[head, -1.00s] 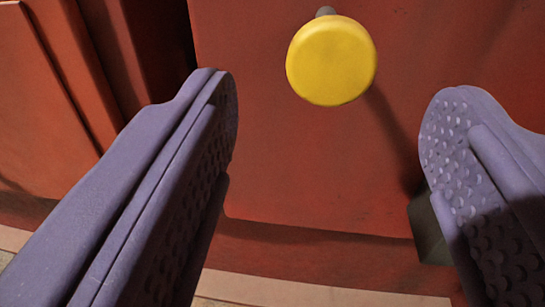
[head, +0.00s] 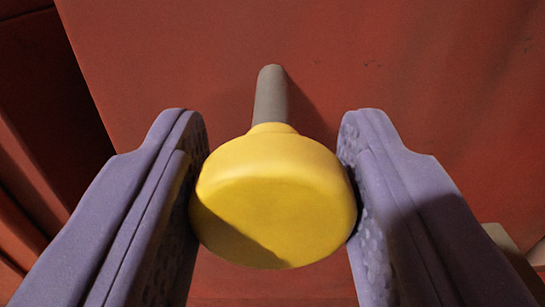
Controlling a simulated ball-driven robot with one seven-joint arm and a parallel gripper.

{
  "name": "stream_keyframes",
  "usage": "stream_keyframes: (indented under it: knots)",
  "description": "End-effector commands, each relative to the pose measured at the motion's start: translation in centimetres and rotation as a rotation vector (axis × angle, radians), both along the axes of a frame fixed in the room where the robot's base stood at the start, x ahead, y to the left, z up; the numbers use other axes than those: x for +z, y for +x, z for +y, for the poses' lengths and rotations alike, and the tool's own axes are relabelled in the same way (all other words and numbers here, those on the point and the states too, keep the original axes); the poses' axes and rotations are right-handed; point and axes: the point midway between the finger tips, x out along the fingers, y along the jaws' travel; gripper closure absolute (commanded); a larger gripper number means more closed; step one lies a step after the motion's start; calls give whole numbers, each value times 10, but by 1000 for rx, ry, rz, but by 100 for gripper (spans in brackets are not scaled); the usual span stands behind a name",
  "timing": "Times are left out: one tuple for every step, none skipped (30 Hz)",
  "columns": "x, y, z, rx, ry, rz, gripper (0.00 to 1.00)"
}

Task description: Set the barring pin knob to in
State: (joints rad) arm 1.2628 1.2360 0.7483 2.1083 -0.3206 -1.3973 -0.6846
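The barring pin knob (head: 272,205) is a round yellow knob in the middle of the head view. It sits on the end of a grey shaft (head: 271,95) that stands out from a red panel, with a length of shaft showing between knob and panel. My gripper (head: 273,125) has one purple finger on each side of the knob. Both finger pads appear to touch its sides, so it looks shut on the knob.
The red panel (head: 400,60) fills the background behind the knob. Darker red ribs and a recess (head: 45,110) are at the left. A grey block (head: 510,250) shows at the lower right, partly behind my right finger.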

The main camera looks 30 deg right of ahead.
Motion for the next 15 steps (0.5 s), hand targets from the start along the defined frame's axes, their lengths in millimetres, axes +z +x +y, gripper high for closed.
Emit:
stream_keyframes:
  knots:
    - [0, 0, 0, 0, 0, 0, 74]
    - [0, 0, 0, 0, 0, 0, 80]
    - [0, 0, 0, 0, 0, 0, 90]
    - [0, 0, 0, 0, 0, 0, 97]
    - [0, 0, 0, 0, 0, 0, 100]
    - [0, 0, 0, 0, 0, 0, 100]
    - [0, 0, 0, 0, -1, 1, 100]
    - [-1, 1, -1, 1, -2, 1, 100]
    - [-2, 5, -2, 3, -4, 3, 100]
    - [-3, 9, -4, 3, -5, 4, 100]
    - [-3, 13, -7, 3, -7, 6, 100]
    - [-3, 18, -10, 4, -7, 6, 100]
    - [-3, 22, -12, 3, -6, 5, 100]
    - [-3, 25, -14, 2, -5, 5, 100]
    - [-2, 28, -17, 2, -4, 3, 100]
